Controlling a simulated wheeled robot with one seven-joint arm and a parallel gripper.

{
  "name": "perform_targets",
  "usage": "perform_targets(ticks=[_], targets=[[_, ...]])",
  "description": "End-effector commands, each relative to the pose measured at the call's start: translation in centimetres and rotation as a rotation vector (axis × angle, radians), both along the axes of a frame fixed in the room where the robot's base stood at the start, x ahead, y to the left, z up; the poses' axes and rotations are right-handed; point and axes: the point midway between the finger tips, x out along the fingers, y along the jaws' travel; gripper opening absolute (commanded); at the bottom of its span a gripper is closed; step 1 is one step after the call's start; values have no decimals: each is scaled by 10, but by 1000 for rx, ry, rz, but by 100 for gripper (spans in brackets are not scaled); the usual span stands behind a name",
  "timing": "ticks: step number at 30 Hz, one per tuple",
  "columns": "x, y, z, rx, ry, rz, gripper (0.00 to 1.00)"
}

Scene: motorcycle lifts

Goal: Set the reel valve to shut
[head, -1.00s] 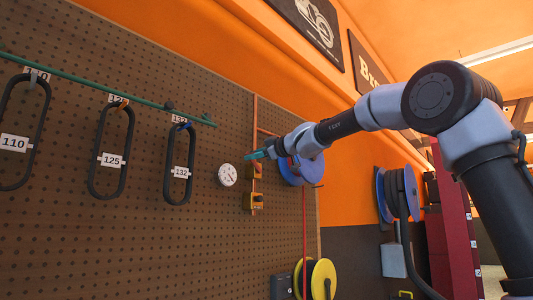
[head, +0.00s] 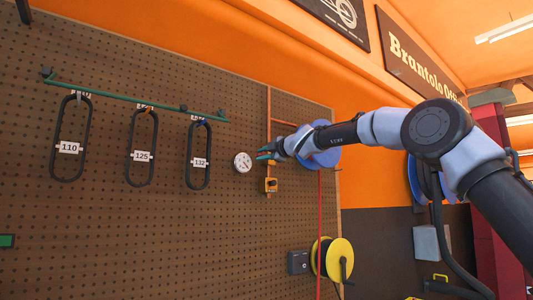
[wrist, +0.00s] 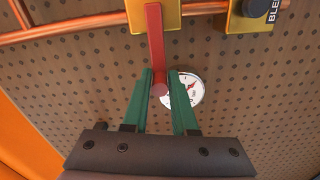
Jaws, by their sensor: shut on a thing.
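A red valve lever (wrist: 155,40) runs down from a yellow valve body (wrist: 172,14) on the copper pipe (wrist: 70,28) in the wrist view. It lies roughly across the pipe. My gripper (wrist: 161,75) has its green fingers shut on the lever near its free end. In the head view my gripper (head: 266,156) is at the pipe on the pegboard and hides most of this valve. Its label does not show. A second yellow valve (wrist: 245,18), with a partly cut label starting "BLE", sits beside it; it also shows below my gripper in the head view (head: 270,185).
A white gauge (head: 243,162) is just left of the pipe; it shows behind my fingers in the wrist view (wrist: 188,92). Belts hang from a green rail (head: 130,98) on the pegboard at left. A blue reel (head: 322,150) and a yellow reel (head: 340,258) stand to the right.

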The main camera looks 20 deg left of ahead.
Motion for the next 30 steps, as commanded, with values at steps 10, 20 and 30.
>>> perform_targets(ticks=[10,20,30], targets=[[1,4,-6,-14,-6,4,0],[1,3,-5,-13,-6,3,52],[0,-1,-3,-11,-9,0,52]])
